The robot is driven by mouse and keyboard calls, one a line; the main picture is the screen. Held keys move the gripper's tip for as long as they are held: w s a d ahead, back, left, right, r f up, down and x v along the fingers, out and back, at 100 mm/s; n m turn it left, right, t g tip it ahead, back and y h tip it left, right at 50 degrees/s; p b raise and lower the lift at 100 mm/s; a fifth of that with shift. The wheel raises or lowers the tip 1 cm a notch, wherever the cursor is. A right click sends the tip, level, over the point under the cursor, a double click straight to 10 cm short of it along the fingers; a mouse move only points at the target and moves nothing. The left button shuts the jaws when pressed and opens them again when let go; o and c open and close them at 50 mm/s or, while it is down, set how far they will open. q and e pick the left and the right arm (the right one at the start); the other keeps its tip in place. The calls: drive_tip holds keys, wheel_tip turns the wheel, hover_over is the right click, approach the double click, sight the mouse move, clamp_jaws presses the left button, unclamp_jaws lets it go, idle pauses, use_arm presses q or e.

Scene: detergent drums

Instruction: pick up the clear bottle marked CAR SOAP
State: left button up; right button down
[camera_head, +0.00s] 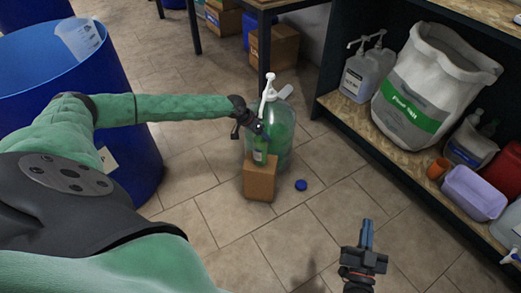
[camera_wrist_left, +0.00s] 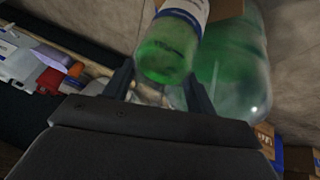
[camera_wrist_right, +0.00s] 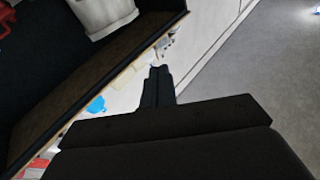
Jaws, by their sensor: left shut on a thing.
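A clear bottle of green liquid (camera_head: 260,156) with a pale label stands upright at the small brown box, in front of a big green carboy; the label's words are too small to read. My left gripper (camera_head: 257,128) is shut on the bottle's upper part. In the left wrist view the bottle (camera_wrist_left: 166,52) sits between the two fingers (camera_wrist_left: 160,74), its label toward the top edge. My right gripper (camera_head: 366,236) is shut and empty, over the floor at lower right.
The brown box (camera_head: 260,182) and the large green carboy (camera_head: 282,135) stand close by on the tiled floor. A blue cap (camera_head: 301,185) lies beside them. A blue drum (camera_head: 132,120) is at left. A shelf (camera_head: 420,175) with a sack and jugs is at right.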

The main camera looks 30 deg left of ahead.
use_arm(q)
clamp_jaws()
drive_tip(key=shift+r, duration=0.1)
